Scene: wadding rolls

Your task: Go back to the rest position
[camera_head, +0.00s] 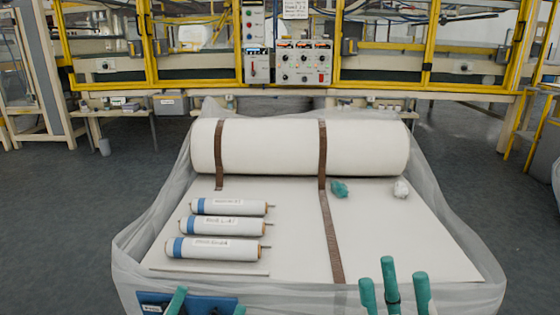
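My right gripper (392,280) shows at the bottom right of the head view, with its green fingers pointing up and standing apart. Nothing shows between them. My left gripper (210,300) is at the bottom edge, left of centre; only green fingertips show, well apart, and the rest is cut off. Both grippers appear at the front edge of the white wadding sheet (290,225). Three small white rolls with blue bands lie on the sheet's left part: a back roll (230,207), a middle roll (223,225) and a front roll (215,249). Neither gripper holds a roll.
A large wadding roll (270,147) with brown straps lies across the back. A teal lump (339,189) and a white lump (401,188) lie in front of it. Clear plastic film (140,245) surrounds the sheet. A yellow-framed machine (385,90) stands behind. Grey floor (50,215) is open at left.

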